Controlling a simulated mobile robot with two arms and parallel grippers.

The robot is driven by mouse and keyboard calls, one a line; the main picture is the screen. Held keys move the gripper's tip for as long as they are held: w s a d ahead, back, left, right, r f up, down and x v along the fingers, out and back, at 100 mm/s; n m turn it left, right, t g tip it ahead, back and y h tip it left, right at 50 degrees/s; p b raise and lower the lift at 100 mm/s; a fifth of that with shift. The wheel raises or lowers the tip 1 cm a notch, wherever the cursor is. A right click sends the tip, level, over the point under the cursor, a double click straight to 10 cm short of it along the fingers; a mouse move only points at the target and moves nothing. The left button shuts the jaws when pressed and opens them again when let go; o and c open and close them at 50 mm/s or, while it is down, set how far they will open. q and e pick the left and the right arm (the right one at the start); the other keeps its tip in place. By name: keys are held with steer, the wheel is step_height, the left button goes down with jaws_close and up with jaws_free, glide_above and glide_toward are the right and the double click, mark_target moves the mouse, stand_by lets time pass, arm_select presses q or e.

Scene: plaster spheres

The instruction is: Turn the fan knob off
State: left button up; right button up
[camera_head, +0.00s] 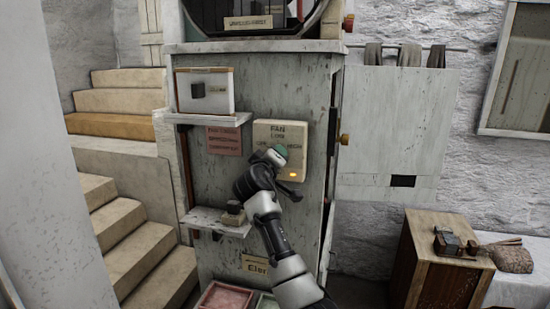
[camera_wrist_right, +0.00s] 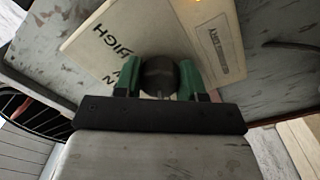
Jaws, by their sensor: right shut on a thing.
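The cream fan panel (camera_head: 292,130) is fixed on the grey, worn cabinet front in the head view. It carries "FAN" and "LOW" lettering and a lit orange lamp (camera_head: 292,175). My right gripper (camera_head: 280,152) is at the panel and covers the knob in that view. In the right wrist view, the panel (camera_wrist_right: 195,40) shows "HIGH" lettering at an angle. The dark round fan knob (camera_wrist_right: 158,73) sits between the green fingertips of my right gripper (camera_wrist_right: 158,82), which are shut on it. The knob's pointer direction is hidden. My left gripper is not in view.
A small shelf (camera_head: 215,222) with a little block juts out left of my right arm. A white box with a dark switch (camera_head: 205,92) stands above it. Stone stairs (camera_head: 120,225) are at left. A wooden crate (camera_head: 440,275) stands at lower right.

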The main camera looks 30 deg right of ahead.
steer(key=shift+f, duration=0.1)
steer(key=o, duration=0.9)
steer(key=b+v, duration=0.5)
steer(key=v, duration=0.5)
steer(key=shift+s+a, duration=0.25)
steer(key=shift+a, duration=0.1)
